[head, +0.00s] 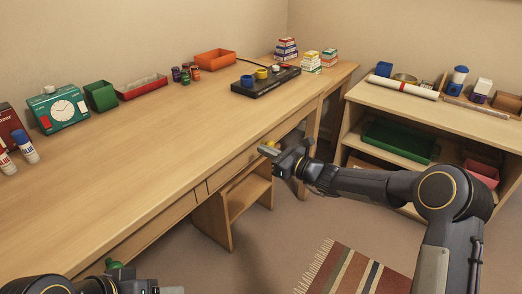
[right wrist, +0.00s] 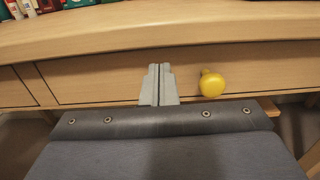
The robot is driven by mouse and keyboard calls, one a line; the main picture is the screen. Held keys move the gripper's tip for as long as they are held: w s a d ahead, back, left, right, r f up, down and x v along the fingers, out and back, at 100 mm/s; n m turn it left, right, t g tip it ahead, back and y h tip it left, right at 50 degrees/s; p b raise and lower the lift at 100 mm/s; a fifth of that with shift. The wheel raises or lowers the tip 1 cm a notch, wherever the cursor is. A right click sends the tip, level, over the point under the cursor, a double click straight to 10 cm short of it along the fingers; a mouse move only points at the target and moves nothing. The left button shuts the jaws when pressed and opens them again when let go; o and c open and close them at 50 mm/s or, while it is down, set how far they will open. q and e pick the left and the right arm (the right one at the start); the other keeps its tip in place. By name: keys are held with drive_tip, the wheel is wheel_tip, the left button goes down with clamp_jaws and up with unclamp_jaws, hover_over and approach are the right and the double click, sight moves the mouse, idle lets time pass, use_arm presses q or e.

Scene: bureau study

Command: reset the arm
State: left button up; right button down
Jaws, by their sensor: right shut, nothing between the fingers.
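My right gripper (head: 268,151) is in front of the desk's (head: 150,130) right-hand drawer. In the right wrist view its two grey fingers (right wrist: 158,85) are together with nothing between them. The drawer front (right wrist: 110,78) carries a round yellow knob (right wrist: 211,84), just right of the fingers and apart from them in the picture. The drawer looks closed. My left gripper (head: 172,290) shows only in part at the bottom edge of the head view, so its jaws cannot be judged.
A green knob (head: 113,264) shows beside my left arm. A shelf unit (head: 430,107) stands right; a striped rug (head: 355,270) lies on open floor.

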drive_tip(key=p+v, duration=0.2)
drive_tip(key=v, duration=0.7)
drive_tip(key=s+d+r+n+g+h, duration=0.1)
drive_tip(key=s+d+r+n+g, duration=0.2)
drive_tip(key=s+n, duration=0.55)
drive_tip(key=s+d+r+n+g+h, duration=0.1)
drive_tip(key=s+r+n+g+h, duration=0.3)
drive_tip(key=s, duration=0.7)
drive_tip(key=s+d+f+n+t+h, duration=0.1)
drive_tip(key=s+d+f+n+h, duration=0.2)
drive_tip(key=s+d+n, duration=0.45)
drive_tip(key=s+d+f+n+t+h, duration=0.2)
drive_tip(key=s+d+n+h, duration=0.15)
drive_tip(key=s, duration=0.75)
wheel_tip(320, 180, up, 27)
drive_tip(key=p, duration=2.7)
drive_tip(key=shift+s+d+r, duration=0.15)
drive_tip(key=shift+d, duration=0.25)
drive_tip(key=shift+m, duration=0.25)
